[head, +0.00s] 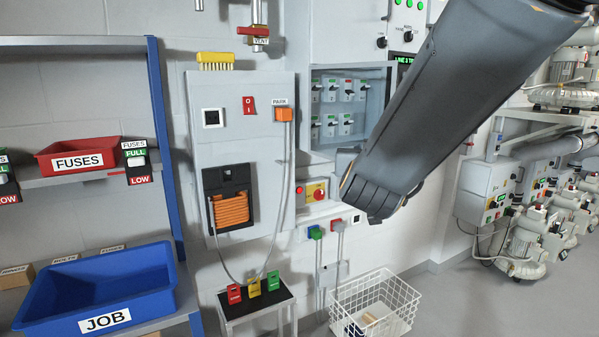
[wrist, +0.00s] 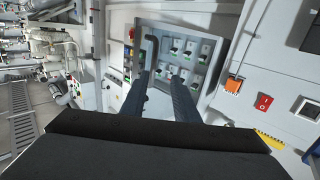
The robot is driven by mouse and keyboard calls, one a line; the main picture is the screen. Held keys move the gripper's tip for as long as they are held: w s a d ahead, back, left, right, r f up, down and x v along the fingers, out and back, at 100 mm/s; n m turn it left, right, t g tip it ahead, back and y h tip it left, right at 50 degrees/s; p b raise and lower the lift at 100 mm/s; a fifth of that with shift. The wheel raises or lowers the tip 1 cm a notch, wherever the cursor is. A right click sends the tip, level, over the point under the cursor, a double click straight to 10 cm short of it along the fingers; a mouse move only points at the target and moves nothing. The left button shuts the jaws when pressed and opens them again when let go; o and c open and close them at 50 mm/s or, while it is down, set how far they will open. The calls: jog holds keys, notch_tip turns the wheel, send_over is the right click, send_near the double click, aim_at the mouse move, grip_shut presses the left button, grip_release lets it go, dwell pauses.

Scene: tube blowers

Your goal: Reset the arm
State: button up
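My arm (head: 450,100) comes in from the upper right of the head view, a large grey link slanting down to the left. Its lower end hangs in front of the wall panels, right of the red and yellow switch box. My gripper is not clearly seen in the head view, as the arm hides it. In the wrist view my gripper (wrist: 160,82) shows two dark fingers, apart, with nothing between them. The fingers point toward the open breaker cabinet (wrist: 190,55), whose rows of breakers also show in the head view (head: 338,95). The wrist view is strongly rolled.
A grey panel (head: 245,88) with an orange PARK plug stands left of the arm. A blue JOB bin (head: 95,285) and red FUSES bin (head: 78,158) sit on shelves at left. A white wire basket (head: 385,290) is below the arm; pumps (head: 535,240) stand right.

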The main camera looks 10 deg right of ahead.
jog(key=s+a+f+n+g+y, duration=0.2)
jog(key=s+a+f+g+y, duration=0.15)
jog(key=f, duration=0.65)
jog(key=s+a+f+n+g+y, duration=0.1)
jog(key=s+a+f+g+y, duration=0.2)
jog(key=f, duration=0.6)
jog(key=s+f+g, duration=0.5)
jog(key=s, duration=0.4)
jog(key=s+f+n+g, duration=0.1)
jog(key=s+f+g, duration=0.3)
jog(key=s, duration=0.6)
jog(key=shift+d+f+g, duration=0.35)
jog(key=shift+d+g, duration=0.05)
jog(key=shift+g, duration=0.15)
